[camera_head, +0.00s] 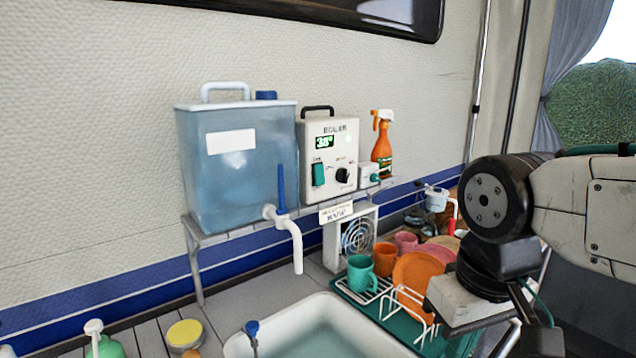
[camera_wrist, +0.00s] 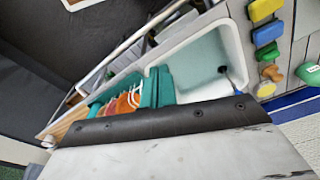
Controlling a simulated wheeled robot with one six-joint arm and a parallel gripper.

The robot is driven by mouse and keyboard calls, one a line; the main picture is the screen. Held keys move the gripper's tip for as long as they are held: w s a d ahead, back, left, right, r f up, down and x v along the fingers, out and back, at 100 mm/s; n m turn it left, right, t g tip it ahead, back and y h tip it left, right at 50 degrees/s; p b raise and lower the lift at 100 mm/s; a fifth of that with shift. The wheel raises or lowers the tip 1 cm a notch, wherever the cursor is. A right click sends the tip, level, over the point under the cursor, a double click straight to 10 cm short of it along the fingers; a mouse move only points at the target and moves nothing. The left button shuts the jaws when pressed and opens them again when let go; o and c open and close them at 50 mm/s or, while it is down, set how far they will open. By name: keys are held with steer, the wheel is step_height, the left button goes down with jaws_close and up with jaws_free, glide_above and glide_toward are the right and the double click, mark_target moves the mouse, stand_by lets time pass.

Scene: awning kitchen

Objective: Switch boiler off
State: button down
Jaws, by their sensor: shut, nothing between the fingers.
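The boiler (camera_head: 329,158) is a white box with a black top handle, standing on a shelf against the wall in the head view. Its green display (camera_head: 324,142) is lit and seems to read 38°. A teal rocker switch (camera_head: 318,175) is at the lower left of its front, and a black knob (camera_head: 343,175) is to the right. The tilt of the switch is too small to tell. My gripper (camera_head: 538,335) is low at the right, shut and empty, well apart from the boiler. Its fingertips do not show clearly. The boiler is out of the wrist view.
A blue water tank (camera_head: 235,160) with a tap (camera_head: 290,238) stands left of the boiler. An orange spray bottle (camera_head: 382,145) stands right of it. Below are a sink (camera_head: 320,335) and a dish rack (camera_head: 415,310) with cups and plates. The space before the boiler is clear.

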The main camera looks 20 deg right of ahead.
mark_target(321, 181)
steer(key=w+d+r+n+t+h, duration=0.2)
steer(key=w+d+n+t, duration=0.2)
steer(key=w, duration=0.6)
steer(key=w+d+r+n+t+h, duration=0.1)
steer(key=w+d+r+n+t, duration=0.3)
steer(key=w, duration=0.6)
steer(key=w+a+r+n+t+y, duration=0.3)
steer(key=w+a+n+t+y, duration=0.2)
steer(key=w+n+y, duration=0.4)
steer(key=w+n, duration=0.1)
steer(key=n, duration=0.4)
steer(key=shift+a+r+n+t, duration=0.15)
steer(key=shift+a+n+t, duration=0.15)
steer(key=shift+a, duration=0.1)
steer(key=x, duration=1.4)
steer(key=shift+a+r, duration=0.1)
